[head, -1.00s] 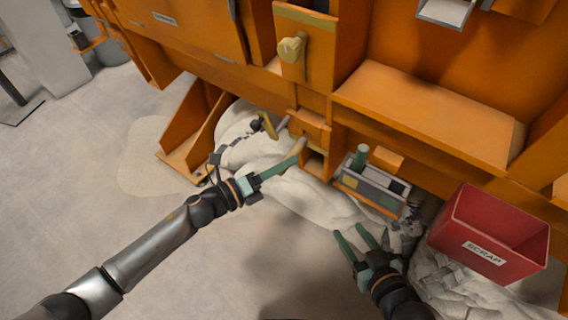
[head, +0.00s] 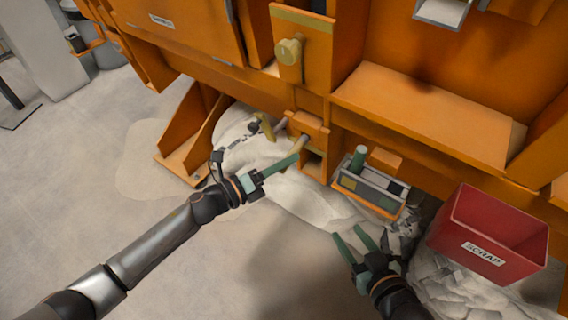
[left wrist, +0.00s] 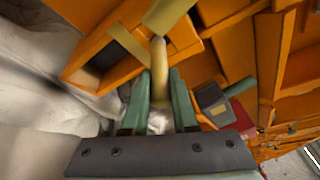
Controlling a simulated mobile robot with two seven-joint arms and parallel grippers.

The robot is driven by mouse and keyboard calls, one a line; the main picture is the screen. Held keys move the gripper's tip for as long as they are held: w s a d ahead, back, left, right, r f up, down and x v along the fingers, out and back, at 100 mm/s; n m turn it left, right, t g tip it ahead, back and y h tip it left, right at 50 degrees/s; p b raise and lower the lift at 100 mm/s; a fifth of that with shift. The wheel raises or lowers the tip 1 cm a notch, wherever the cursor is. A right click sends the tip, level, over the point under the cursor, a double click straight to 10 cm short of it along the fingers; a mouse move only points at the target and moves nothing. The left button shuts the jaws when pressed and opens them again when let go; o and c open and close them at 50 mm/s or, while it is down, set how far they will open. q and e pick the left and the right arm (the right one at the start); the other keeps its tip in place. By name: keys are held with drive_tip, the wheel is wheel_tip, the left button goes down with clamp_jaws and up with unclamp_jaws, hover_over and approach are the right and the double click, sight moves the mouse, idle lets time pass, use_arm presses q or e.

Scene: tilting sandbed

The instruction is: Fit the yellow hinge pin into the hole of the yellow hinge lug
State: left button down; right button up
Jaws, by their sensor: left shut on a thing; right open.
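The yellow hinge pin (head: 302,145) stands out past the fingertips of my left gripper (head: 294,161), which is shut on it. In the left wrist view the pin (left wrist: 159,68) rises from between the green fingers (left wrist: 159,92), its rounded end pointing up. A yellow fitting (head: 266,127) shows left of the orange block, apart from the pin. It may be the hinge lug, but I see no hole in it. In the left wrist view a yellow piece (left wrist: 168,12) is cut off by the top edge, beyond the pin. My right gripper (head: 349,235) is open and empty.
A yellow knob (head: 289,51) sits on the orange panel above. An orange block (head: 309,126) stands close behind the pin. A grey box (head: 372,184) with a green cylinder (head: 359,157) and a red scrap bin (head: 487,240) lie right. Pale sand (head: 300,195) lies below.

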sight(298, 143)
use_arm(q)
drive_tip(key=shift+w+d+r+b, duration=0.2)
drive_tip(key=shift+w+d, duration=0.3)
drive_tip(key=shift+w, duration=0.2)
drive_tip(key=shift+w+d+r+b, duration=0.15)
drive_tip(key=shift+w+d+b, duration=0.05)
drive_tip(key=shift+w+d, duration=0.4)
drive_tip(key=shift+w+d+r+b, duration=0.2)
drive_tip(key=shift+w+d, duration=0.2)
drive_tip(key=shift+w, duration=0.35)
drive_tip(key=c, duration=0.6)
unclamp_jaws()
drive_tip(key=shift+f, duration=0.1)
drive_tip(key=shift+f, duration=0.1)
drive_tip(key=s+a, duration=0.1)
drive_tip(key=s, duration=0.1)
drive_tip(key=s+a+p, duration=0.1)
drive_tip(key=s+a+f, duration=0.1)
drive_tip(key=s+a, duration=0.1)
drive_tip(key=shift+s+p, duration=0.3)
drive_tip(key=shift+s+a+f, duration=0.15)
drive_tip(key=shift+s+a, duration=0.4)
drive_tip(key=shift+s, duration=0.15)
drive_tip(key=shift+c, duration=0.3)
